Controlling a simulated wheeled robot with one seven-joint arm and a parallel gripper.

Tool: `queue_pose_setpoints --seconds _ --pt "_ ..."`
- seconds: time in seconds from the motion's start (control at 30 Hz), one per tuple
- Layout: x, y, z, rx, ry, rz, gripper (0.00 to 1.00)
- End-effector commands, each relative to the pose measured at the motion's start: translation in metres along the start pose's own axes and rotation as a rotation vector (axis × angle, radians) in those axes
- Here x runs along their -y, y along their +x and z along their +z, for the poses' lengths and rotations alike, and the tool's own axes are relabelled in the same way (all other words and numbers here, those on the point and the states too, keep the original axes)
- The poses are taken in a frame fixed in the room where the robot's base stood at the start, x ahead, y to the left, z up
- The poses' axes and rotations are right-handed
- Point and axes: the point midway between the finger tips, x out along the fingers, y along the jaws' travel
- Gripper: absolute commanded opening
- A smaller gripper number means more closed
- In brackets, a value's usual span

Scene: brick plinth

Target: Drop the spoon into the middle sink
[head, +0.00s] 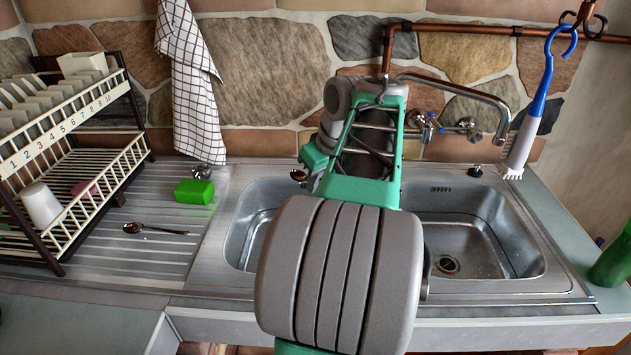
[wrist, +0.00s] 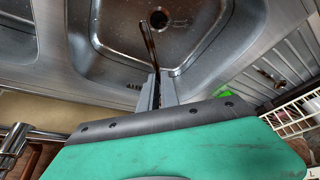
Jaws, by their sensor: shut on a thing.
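My gripper (wrist: 158,92) is shut on a metal spoon (wrist: 149,42). The spoon sticks out past the fingertips over a steel basin (wrist: 100,40) with a round drain, in the wrist view. In the head view the spoon's bowl (head: 298,174) shows just left of my green wrist, near the back of the left basin (head: 243,225). My arm hides much of that basin and the fingertips. A second spoon (head: 155,229) lies on the ribbed drainboard to the left, and it also shows in the wrist view (wrist: 268,76).
A green sponge (head: 194,191) lies on the drainboard (head: 150,257). A dish rack (head: 70,150) with plates and a white cup (head: 41,205) stands at the left. The right basin (head: 480,240) is empty. A faucet (head: 465,90) and hanging brush (head: 533,115) are at the back right.

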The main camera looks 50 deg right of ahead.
Motion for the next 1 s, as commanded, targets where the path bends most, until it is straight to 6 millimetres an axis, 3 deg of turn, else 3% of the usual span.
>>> queue_pose_setpoints --seconds 0.03,0.2,0.53,0.57,0.83,1.0 --pt "0.0 0.015 0.006 0.0 0.0 0.0 0.0" --pt "0.0 0.035 0.014 0.0 0.0 0.0 0.0" --pt "0.0 0.035 0.014 -0.001 0.0 0.0 0.0" --pt "0.0 0.035 0.014 -0.001 0.0 0.0 0.08" --pt "0.001 0.036 0.014 0.0 0.001 0.0 0.3" --pt "0.001 0.036 0.014 0.0 0.001 0.0 0.31"
